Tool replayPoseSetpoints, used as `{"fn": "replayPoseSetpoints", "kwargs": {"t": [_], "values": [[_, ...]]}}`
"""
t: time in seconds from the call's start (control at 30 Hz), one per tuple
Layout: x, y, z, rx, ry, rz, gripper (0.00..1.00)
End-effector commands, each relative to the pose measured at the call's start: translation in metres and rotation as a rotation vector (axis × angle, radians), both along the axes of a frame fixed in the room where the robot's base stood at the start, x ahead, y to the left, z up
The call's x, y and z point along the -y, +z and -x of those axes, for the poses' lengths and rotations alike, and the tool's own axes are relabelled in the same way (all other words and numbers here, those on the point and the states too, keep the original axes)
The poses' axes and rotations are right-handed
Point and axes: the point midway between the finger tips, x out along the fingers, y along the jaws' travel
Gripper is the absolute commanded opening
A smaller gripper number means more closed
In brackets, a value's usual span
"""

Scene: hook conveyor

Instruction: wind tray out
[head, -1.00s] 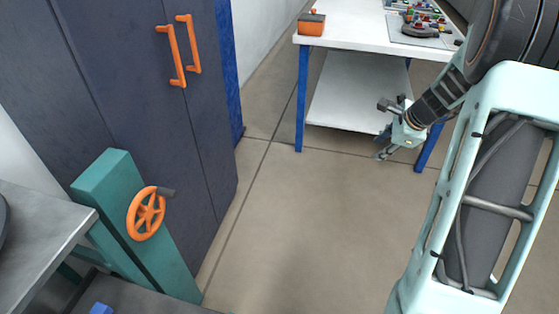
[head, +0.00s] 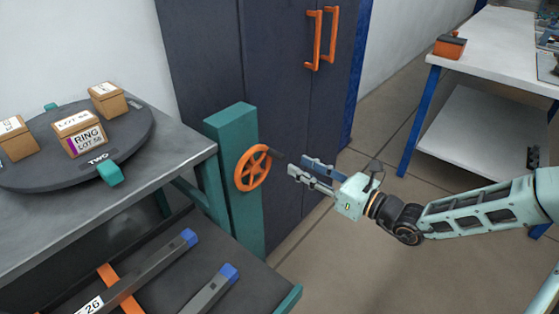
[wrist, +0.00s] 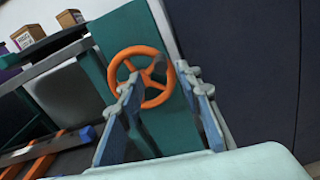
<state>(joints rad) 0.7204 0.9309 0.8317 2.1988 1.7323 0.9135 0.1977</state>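An orange handwheel (head: 252,168) with spokes and a dark crank handle (head: 279,152) is mounted on a teal post (head: 228,135). It also shows in the wrist view (wrist: 117,60), straight ahead between and beyond my fingers. My gripper (head: 302,174) is open and empty, just to the right of the wheel and apart from it, fingers pointing at it. In the wrist view my gripper (wrist: 158,90) has its two fingers spread. A tray is not clearly identifiable; a dark lower shelf (head: 215,268) holds long bars.
A round dark turntable (head: 135,135) marked TWO carries several small boxes on the grey bench (head: 185,150) at left. A dark cabinet (head: 290,90) with orange handles stands behind the post. A white table (head: 495,50) stands back right. Open floor lies between.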

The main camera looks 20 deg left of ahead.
Motion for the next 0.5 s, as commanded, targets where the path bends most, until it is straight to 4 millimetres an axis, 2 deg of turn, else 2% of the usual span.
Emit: {"fn": "replayPoseSetpoints", "kwargs": {"t": [0.03,0.2,0.33,0.5], "values": [[-0.011,-0.003,-0.003,0.000,0.004,0.000,0.33],[-0.041,-0.004,-0.016,0.002,0.004,0.000,0.33],[-0.058,-0.003,-0.023,0.001,0.003,0.001,0.33],[-0.070,-0.002,-0.028,0.000,0.002,0.002,0.33]]}}
